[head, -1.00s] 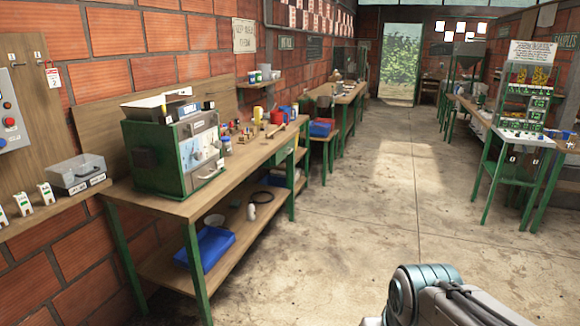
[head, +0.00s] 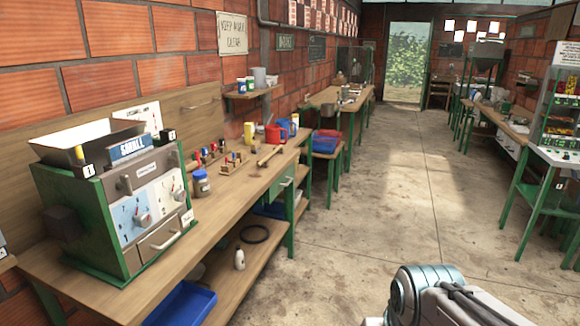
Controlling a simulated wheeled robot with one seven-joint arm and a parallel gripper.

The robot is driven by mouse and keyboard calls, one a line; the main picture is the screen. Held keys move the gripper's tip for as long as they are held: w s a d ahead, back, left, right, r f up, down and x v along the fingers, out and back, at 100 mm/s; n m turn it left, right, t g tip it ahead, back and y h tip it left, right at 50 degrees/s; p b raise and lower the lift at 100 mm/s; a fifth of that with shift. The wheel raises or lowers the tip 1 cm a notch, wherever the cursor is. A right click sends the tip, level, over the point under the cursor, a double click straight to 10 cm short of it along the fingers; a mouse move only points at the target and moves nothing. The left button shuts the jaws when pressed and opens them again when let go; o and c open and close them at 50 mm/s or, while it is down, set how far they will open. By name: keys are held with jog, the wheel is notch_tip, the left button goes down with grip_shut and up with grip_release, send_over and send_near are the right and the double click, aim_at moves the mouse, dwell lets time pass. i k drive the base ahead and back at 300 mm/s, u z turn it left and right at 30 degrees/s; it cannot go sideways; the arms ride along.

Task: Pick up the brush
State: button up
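I cannot pick out a brush for certain. A wooden-handled tool (head: 268,156) lies on the near workbench (head: 235,185), towards its far end; it is too small to tell whether it is a brush or a mallet. Part of my arm shows at the lower right, over the floor and well apart from the bench. My gripper is outside the picture.
A green machine (head: 120,205) stands on the bench's near end, with a lidded jar (head: 201,184) beside it. A blue tray (head: 182,304) sits on the lower shelf. The concrete floor (head: 410,200) right of the bench is clear. A green stand (head: 545,195) is at the right.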

aim_at(255, 147)
jog(key=u, duration=0.05)
jog(key=i, duration=3.85)
jog(key=u, duration=0.35)
